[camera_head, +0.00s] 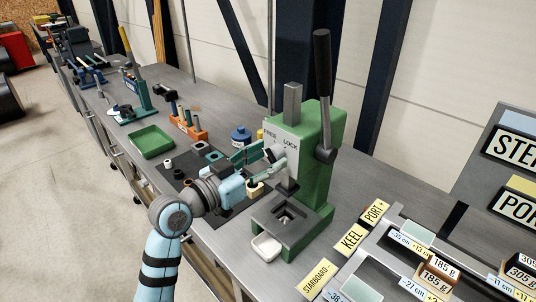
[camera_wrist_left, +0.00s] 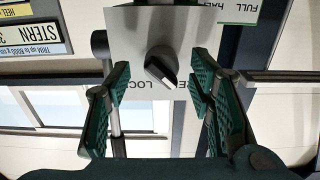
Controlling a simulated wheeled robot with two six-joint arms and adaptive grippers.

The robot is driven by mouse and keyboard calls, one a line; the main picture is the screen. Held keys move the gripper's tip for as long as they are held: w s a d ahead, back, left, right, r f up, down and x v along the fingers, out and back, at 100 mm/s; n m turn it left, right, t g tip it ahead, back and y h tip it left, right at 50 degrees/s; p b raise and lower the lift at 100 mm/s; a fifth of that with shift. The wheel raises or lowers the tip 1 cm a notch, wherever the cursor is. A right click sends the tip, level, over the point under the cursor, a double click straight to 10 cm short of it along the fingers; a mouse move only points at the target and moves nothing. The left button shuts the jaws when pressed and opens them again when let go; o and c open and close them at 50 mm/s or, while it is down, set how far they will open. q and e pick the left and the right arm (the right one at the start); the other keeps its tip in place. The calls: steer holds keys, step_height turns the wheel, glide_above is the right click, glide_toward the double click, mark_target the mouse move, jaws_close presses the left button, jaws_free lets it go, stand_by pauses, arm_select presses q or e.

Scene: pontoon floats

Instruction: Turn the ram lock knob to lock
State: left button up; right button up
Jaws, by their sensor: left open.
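The ram lock knob (camera_wrist_left: 161,66) is a dark round knob with a pointer bar on a grey plate (camera_wrist_left: 120,20), seen upside down in the left wrist view. Its white-tipped pointer aims down and right, toward the partly covered FREE label and away from LOCK. The plate with FREE and LOCK (camera_head: 282,138) is on the green press (camera_head: 318,180) in the head view, where my gripper largely hides the knob. My left gripper (camera_head: 268,161) is open in front of the plate, its green-padded fingers (camera_wrist_left: 161,88) to either side of the knob. I cannot tell whether they touch it. My right gripper is not in view.
The press lever (camera_head: 323,75) rises at the right. A white tray (camera_head: 266,247) sits before the press base. A green tray (camera_head: 151,141), an orange tool rack (camera_head: 187,127) and a blue jar (camera_head: 240,136) stand left of it. Label plates and weights fill the right.

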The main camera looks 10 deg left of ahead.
arm_select(q)
steer(key=shift+w+d, duration=0.2)
steer(key=shift+w, duration=0.3)
jaws_close()
steer(key=m+b, duration=0.2)
steer(key=m, duration=0.1)
steer(key=shift+f+b, duration=0.1)
steer(key=shift+b, duration=0.25)
steer(key=m+b, duration=0.3)
steer(key=m, duration=0.2)
steer(key=shift+m, duration=0.4)
steer(key=m+b, duration=0.2)
steer(key=m, duration=0.2)
steer(key=shift+m+b, duration=0.3)
steer(key=shift+b, duration=0.05)
steer(key=shift+m+b, duration=1.05)
steer(key=shift+m, duration=1.15)
